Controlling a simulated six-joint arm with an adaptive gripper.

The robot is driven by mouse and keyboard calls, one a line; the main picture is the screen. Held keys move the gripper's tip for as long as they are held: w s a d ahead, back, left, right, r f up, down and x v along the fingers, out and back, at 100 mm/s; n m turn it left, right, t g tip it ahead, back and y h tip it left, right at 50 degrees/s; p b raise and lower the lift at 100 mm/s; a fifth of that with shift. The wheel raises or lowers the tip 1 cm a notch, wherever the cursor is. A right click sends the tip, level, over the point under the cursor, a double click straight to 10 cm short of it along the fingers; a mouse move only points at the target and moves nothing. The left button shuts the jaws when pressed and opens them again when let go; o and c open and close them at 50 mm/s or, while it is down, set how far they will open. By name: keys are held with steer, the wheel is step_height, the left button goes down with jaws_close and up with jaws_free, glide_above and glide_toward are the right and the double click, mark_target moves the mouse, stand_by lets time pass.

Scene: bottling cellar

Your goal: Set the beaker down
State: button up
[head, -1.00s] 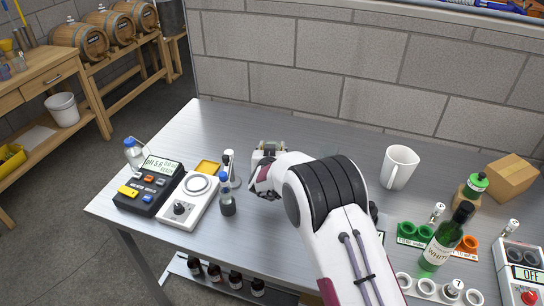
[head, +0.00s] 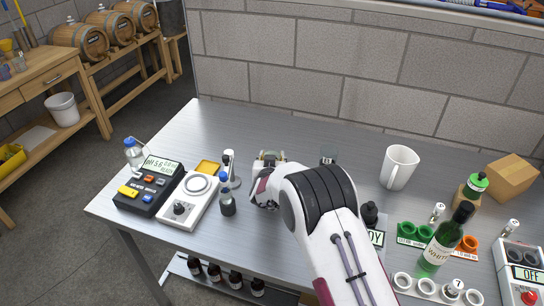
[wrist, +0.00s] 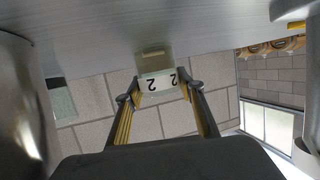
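The beaker (wrist: 155,62) is a small clear vessel with a white label marked "2". In the wrist view it sits between the fingertips of my gripper (wrist: 160,92), which close on its two sides. The wrist view has the bench top beyond the beaker. I cannot tell whether the beaker's base touches the bench.
Left of my gripper stand a blue-capped bottle (head: 227,203), a stirrer plate (head: 190,208) and a pH meter (head: 149,190). To the right are a white mug (head: 399,167), a green wine bottle (head: 445,240) and a cardboard box (head: 510,173). The bench behind my gripper is clear.

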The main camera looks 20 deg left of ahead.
steer(key=o, duration=0.4)
steer(key=shift+r, duration=0.2)
steer(key=shift+v, duration=2)
step_height(320, 180, up, 7)
steer(key=shift+s, duration=0.45)
steer(key=shift+d+r, duration=0.15)
steer(key=shift+d, duration=0.05)
